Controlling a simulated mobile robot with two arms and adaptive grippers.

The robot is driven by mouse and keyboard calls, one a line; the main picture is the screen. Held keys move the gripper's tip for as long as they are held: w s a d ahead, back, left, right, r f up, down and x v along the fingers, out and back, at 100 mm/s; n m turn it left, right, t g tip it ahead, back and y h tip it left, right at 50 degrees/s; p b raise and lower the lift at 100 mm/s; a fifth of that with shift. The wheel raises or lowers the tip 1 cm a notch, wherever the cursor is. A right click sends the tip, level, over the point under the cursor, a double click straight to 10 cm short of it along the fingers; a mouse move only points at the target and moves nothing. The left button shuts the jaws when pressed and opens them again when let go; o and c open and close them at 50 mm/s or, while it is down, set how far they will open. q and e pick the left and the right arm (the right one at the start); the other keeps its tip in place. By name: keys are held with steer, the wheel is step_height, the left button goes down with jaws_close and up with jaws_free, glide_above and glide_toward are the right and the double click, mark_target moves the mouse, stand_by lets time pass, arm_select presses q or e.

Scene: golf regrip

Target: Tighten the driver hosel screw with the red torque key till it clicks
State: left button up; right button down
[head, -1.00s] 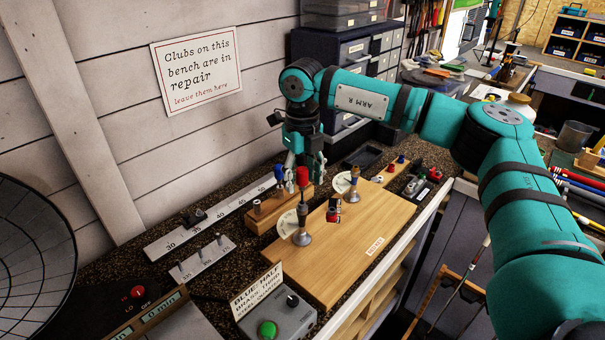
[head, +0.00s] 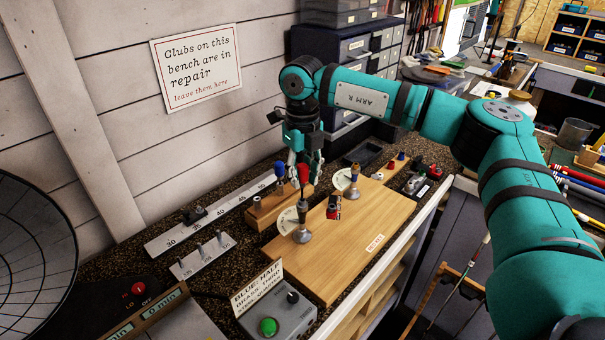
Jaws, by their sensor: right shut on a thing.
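The red torque key (head: 303,173) stands upright above a slim dark shaft piece (head: 302,211) on a round silver base (head: 302,236). My right gripper (head: 304,168) points down from above and is shut on the red handle, with a finger on each side. The key's lower tip and the hosel screw are too small to make out. A pale fan-shaped dial (head: 287,221) sits just left of the shaft. My left gripper is not in view.
A blue-topped key (head: 280,170) stands in the wooden rack (head: 268,209). The wooden board (head: 345,250) is clear in front, beside a grey button box (head: 279,316).

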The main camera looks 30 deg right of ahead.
steer(key=shift+f+m, duration=0.1)
steer(key=shift+m, duration=1)
steer(key=m, duration=0.3)
steer(key=shift+m+b, duration=0.3)
steer(key=shift+b, duration=0.1)
steer(key=shift+m, duration=1)
steer(key=m, duration=0.3)
steer(key=shift+m+b, duration=0.35)
steer(key=shift+m, duration=0.05)
